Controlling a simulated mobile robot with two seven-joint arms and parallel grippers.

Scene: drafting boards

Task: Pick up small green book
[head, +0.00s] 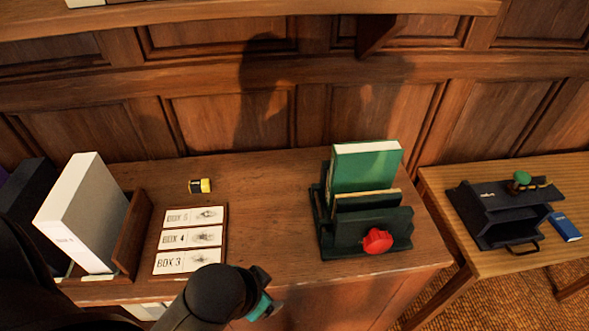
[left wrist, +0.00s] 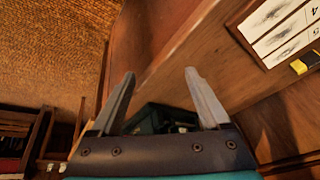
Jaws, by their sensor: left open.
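A green book (head: 366,166) stands upright in a dark green holder (head: 375,226) at the right part of the wooden desk. The holder has a red knob (head: 377,240) on its front. My left gripper (head: 268,302) is at the desk's front edge, left of the holder and apart from it. In the left wrist view my left gripper (left wrist: 160,92) has its two fingers spread with nothing between them. The book cannot be made out in that view. My right gripper is not in view.
A card board labelled BOX 3 to BOX 5 (head: 224,238) and a yellow-black small item (head: 200,186) lie on the desk. A white binder (head: 84,212) stands at left. The desk's middle is clear.

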